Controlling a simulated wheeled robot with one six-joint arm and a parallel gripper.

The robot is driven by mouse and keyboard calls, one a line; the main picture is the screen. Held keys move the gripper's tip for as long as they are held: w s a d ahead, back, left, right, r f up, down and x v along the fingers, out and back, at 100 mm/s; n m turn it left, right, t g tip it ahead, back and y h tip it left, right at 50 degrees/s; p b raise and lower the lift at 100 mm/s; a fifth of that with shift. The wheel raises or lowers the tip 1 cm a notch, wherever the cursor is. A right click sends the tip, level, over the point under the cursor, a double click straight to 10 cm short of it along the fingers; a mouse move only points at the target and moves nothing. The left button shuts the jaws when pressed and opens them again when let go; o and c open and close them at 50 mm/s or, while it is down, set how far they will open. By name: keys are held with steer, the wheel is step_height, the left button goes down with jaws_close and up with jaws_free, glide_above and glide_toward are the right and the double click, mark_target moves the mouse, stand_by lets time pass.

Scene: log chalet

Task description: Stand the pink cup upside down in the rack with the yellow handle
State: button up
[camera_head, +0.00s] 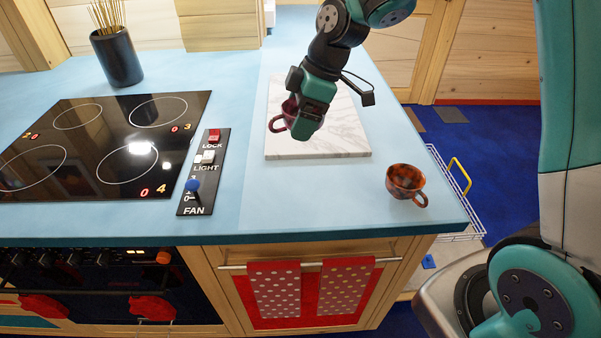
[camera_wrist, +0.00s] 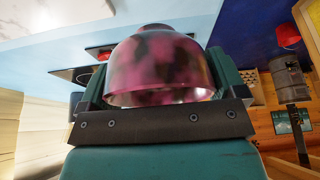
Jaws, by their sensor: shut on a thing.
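The pink cup (camera_head: 288,110), dark pink with blackish mottling, is held in my gripper (camera_head: 301,126) above the marble board. Its handle loop sticks out to the left in the head view, and my gripper hides part of its body. In the wrist view the pink cup (camera_wrist: 160,68) fills the space between the teal fingers, its rim toward the gripper and its rounded base away. The white wire rack (camera_head: 466,236) with the yellow handle (camera_head: 460,174) is beyond the counter's right edge, lower than the top and partly hidden by it.
An orange-brown mottled cup (camera_head: 406,183) stands near the counter's right front corner. The white marble board (camera_head: 345,130) lies under my gripper. A black cooktop (camera_head: 100,145), a switch panel (camera_head: 203,172) and a dark utensil pot (camera_head: 117,58) are at left. The blue counter between panel and cup is clear.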

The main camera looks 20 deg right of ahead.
steer(key=p, duration=0.2)
glide_toward(293, 185)
steer(key=x, duration=0.5)
steer(key=shift+a+f, duration=0.15)
steer(key=shift+f, duration=0.2)
steer(key=shift+f+b, duration=0.15)
steer(key=shift+b, duration=0.2)
steer(key=o, duration=0.8)
